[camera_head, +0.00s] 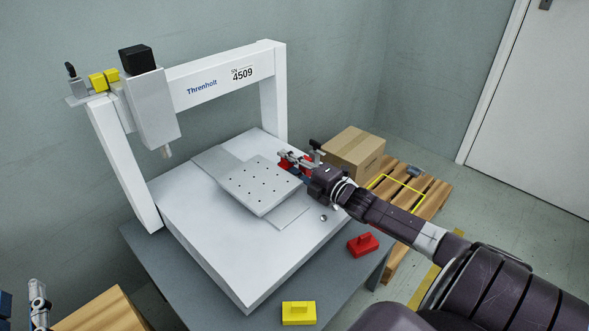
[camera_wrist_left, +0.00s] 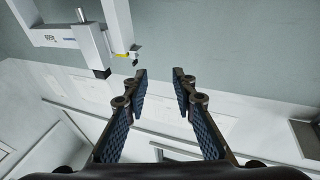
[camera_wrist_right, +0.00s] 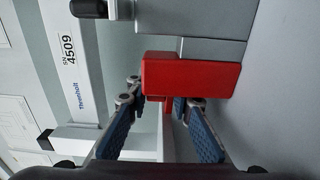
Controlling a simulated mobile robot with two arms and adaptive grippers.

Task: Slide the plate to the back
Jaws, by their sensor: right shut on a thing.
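The plate (camera_head: 258,189) is grey with a grid of small holes. It lies on a flat light strip (camera_head: 215,159) across the white bed of the gantry machine. My right gripper (camera_head: 309,177) is at the plate's right edge, beside red parts (camera_head: 284,163). In the right wrist view, my right gripper (camera_wrist_right: 158,98) is shut on the narrow part of a red handle (camera_wrist_right: 190,74). The fingers partly hide that narrow part. My left gripper (camera_wrist_left: 160,82) is open and empty in the left wrist view; its fingers show at the lower left of the head view.
The white gantry (camera_head: 220,80) spans the bed with a spindle (camera_head: 153,108) at left. A red block (camera_head: 362,244) and a yellow block (camera_head: 298,313) lie on the grey table (camera_head: 160,285). A cardboard box (camera_head: 354,152) on a pallet (camera_head: 430,192) stands to the right.

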